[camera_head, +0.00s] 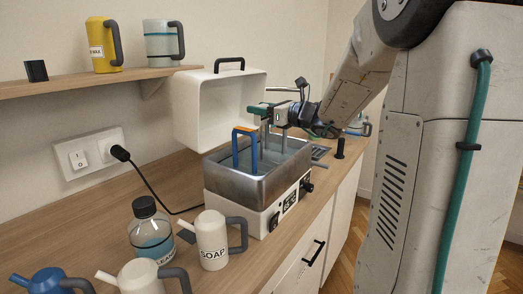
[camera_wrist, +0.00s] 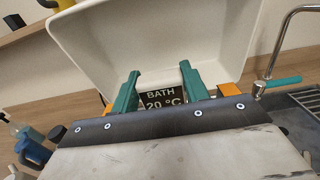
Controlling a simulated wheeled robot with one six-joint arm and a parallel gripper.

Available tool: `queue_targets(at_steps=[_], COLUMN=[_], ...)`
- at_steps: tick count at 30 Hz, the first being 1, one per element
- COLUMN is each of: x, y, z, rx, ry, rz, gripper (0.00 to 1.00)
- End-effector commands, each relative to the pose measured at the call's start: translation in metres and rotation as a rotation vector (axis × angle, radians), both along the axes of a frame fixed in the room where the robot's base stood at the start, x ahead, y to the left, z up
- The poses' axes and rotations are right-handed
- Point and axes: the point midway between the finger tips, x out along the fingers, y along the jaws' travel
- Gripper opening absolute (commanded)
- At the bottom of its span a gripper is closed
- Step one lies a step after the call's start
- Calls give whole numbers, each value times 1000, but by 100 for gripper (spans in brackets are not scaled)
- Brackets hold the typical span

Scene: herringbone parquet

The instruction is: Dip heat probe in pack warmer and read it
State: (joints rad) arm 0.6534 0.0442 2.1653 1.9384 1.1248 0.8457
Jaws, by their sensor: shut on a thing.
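The pack warmer (camera_head: 232,181) is a steel-rimmed water bath on a white base, standing on the counter with its white lid (camera_head: 190,108) raised. The lid also fills the back of the wrist view (camera_wrist: 160,40). My gripper (camera_head: 262,108) is above the bath, its teal fingers (camera_wrist: 160,68) on either side of a dark display (camera_wrist: 162,100) reading "BATH 20 °C". I take this as the heat probe, held in the jaws. Grey stems (camera_head: 265,134) reach down from there towards the water; their lower ends are hidden. A blue frame with an orange top (camera_head: 245,130) stands in the bath.
A soap jug (camera_head: 212,242), a black-capped bottle (camera_head: 150,232) and other jugs stand in front of the bath. A black cord runs to the wall socket (camera_head: 92,153). A shelf (camera_head: 90,82) holds two mugs. A tap (camera_wrist: 275,45) stands at the right.

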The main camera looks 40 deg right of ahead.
Motion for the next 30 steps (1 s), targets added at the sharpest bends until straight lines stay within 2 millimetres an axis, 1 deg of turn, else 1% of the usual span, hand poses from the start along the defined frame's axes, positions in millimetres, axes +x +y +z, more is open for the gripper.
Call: queue_targets(at_steps=[6, 21, 25, 30], x=[0, 0, 0, 0], y=[0, 0, 0, 0], z=[21, 65, 69, 70], rx=[-2, 0, 0, 1], ry=[-2, -1, 0, 0], rz=[1, 1, 0, 0], gripper=[19, 19, 19, 19])
